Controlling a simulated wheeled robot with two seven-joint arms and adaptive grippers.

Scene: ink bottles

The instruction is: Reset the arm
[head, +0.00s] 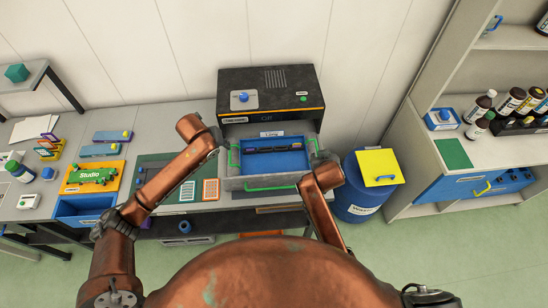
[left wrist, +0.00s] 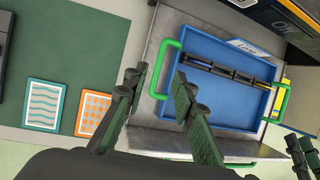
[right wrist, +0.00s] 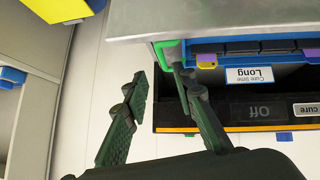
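My left gripper (left wrist: 157,76) is open at the left side of a blue tray (left wrist: 215,105). In the left wrist view its fingers are apart, with the tray's left green handle (left wrist: 153,80) appearing between them. My right gripper (right wrist: 156,76) is open at the tray's right side. One of its fingers overlaps the right green handle (right wrist: 163,48); contact is unclear. My copper left arm (head: 165,180) and right arm (head: 322,205) both reach forward to the tray. The tray sits in the pulled-out metal drawer (head: 270,182) and holds a dark rack (head: 272,149).
The black curing machine (head: 268,85) stands behind the drawer. Left are a green mat (head: 160,172), two patterned cards and a yellow Studio tray (head: 93,178). Right are a blue bin (head: 357,195) with a yellow lid (head: 380,166) and a shelf unit with bottles (head: 510,102).

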